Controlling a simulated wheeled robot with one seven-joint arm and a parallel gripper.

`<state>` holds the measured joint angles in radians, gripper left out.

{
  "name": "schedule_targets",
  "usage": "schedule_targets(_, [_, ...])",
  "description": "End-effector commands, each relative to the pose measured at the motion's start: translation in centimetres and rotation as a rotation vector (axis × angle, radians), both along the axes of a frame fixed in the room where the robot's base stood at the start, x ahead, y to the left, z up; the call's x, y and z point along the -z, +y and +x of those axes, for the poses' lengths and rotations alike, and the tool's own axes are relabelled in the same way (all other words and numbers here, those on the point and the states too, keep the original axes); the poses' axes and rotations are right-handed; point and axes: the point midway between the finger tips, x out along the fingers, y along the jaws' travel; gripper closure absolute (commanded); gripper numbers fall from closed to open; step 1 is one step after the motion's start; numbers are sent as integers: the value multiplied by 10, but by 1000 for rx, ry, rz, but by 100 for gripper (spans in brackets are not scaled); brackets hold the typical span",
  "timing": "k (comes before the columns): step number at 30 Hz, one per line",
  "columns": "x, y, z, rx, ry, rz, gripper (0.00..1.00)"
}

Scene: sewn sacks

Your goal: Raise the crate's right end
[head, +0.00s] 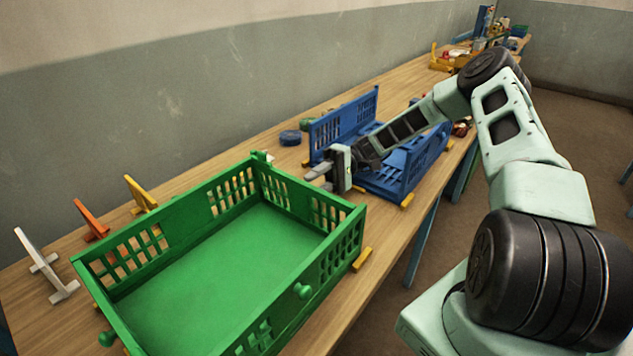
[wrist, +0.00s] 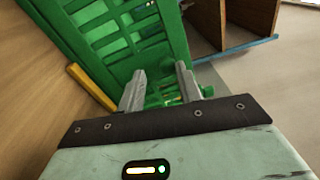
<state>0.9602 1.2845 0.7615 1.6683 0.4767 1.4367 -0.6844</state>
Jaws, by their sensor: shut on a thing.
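The green crate (head: 222,265) stands on the wooden table, open at the top, with slotted walls and round green knobs. It looks empty and roughly level. My gripper (head: 317,180) is at the outer side of its right end wall, fingers pointing at the crate. In the wrist view the green slotted wall (wrist: 112,32) fills the upper middle, and my two grey fingers (wrist: 160,82) are shut on a green part of the crate between them. The exact part held is mostly hidden by the fingers.
A blue crate (head: 346,122) stands right behind my gripper, under my forearm. Yellow strips (head: 361,259) lie by the green crate's base. White (head: 45,265), orange (head: 90,219) and yellow (head: 140,193) stands are at the left. A blue disc (head: 290,138) lies near the wall.

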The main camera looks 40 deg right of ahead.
Motion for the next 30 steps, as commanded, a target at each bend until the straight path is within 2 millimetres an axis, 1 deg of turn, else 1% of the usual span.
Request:
schedule_targets(1, [13,0,-2,2,9,-19,74])
schedule_targets(3, [13,-1,-2,3,8,-19,72])
schedule_targets(6, [12,-1,-2,4,8,-20,74])
schedule_targets(14, [11,-2,-2,1,8,-15,74])
schedule_targets(30, [22,-33,6,3,6,-10,74])
